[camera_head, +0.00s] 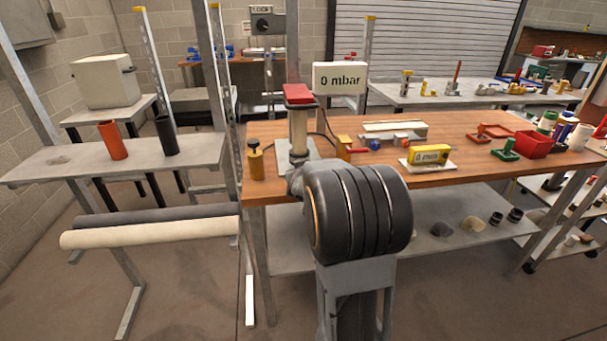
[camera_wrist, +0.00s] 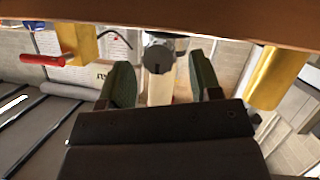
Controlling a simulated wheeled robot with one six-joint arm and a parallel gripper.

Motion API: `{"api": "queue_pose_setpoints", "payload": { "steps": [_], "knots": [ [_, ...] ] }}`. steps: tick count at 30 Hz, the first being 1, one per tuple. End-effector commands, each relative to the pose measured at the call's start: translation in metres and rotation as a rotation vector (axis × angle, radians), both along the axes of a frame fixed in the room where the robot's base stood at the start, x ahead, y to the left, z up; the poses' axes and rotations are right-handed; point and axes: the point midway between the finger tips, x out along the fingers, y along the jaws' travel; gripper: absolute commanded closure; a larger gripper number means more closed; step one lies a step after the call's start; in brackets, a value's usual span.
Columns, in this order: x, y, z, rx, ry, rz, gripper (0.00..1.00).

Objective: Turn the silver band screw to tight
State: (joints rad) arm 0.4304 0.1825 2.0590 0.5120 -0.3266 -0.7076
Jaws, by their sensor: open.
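In the wrist view a round grey screw head (camera_wrist: 158,55) with a dark slot line sits on a band at a cream upright pipe (camera_wrist: 159,88). I take it for the silver band screw. My gripper (camera_wrist: 160,66) is open, its dark green fingers apart on either side of the screw and pipe in the picture. I cannot tell whether they touch it. In the head view the cream pipe (camera_head: 298,132) stands at the front of the wooden bench under a red top (camera_head: 298,93). There, the screw is too small to make out and my fingers are hidden.
The bench (camera_head: 470,122) carries a brass fitting (camera_head: 256,164) left of the pipe and a yellow valve (camera_head: 344,146) with a red handle right of it. A "0 mbar" sign (camera_head: 340,79) stands behind. A yellow meter (camera_head: 428,155) and red bin (camera_head: 534,144) are farther right.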

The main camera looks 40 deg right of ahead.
Motion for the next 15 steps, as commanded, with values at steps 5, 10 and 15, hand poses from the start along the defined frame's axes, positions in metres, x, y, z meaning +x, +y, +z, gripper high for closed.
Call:
{"api": "queue_pose_setpoints", "payload": {
  "steps": [5,10,15],
  "knots": [
    [0.013,-0.009,-0.006,-0.001,0.001,0.000,0.42],
    [0.017,-0.012,-0.008,0.000,0.000,0.000,0.42],
    [0.018,-0.012,-0.008,0.000,0.000,0.000,0.42]
  ]
}}
